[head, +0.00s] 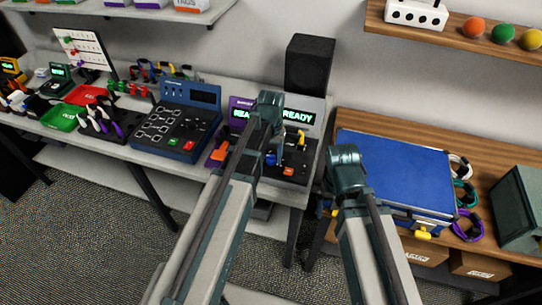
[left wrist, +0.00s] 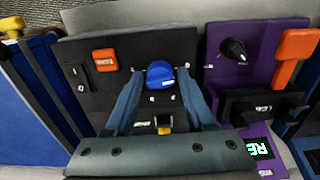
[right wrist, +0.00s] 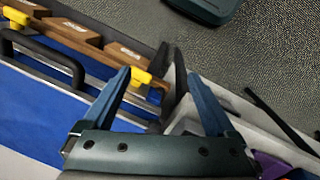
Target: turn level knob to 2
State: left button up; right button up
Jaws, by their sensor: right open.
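A blue knob (left wrist: 160,75) sits on a black panel (left wrist: 95,90) in the left wrist view. My left gripper (left wrist: 160,78) is open, with one finger on each side of this knob; I cannot tell whether they touch it. A yellow part (left wrist: 164,124) shows between the fingers, and an orange button (left wrist: 105,60) lies to the left. A black knob (left wrist: 234,49) is on the purple panel to the right. I see no readable scale on either knob. My right gripper (right wrist: 158,76) is open and empty near the blue case. In the head view, my arms hide part of the panels.
The blue case (head: 390,170) with yellow latches lies on the wooden bench at right. A blue control box (head: 175,120) stands left of the panels. A black speaker (head: 309,63) and a lit "READY" display (head: 298,117) are behind. There is a gap between bench and table.

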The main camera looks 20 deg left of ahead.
pick_arm(q)
grip_shut()
jog(key=shift+m, duration=0.3)
jog(key=m, duration=1.1)
jog(key=shift+m, duration=2.1)
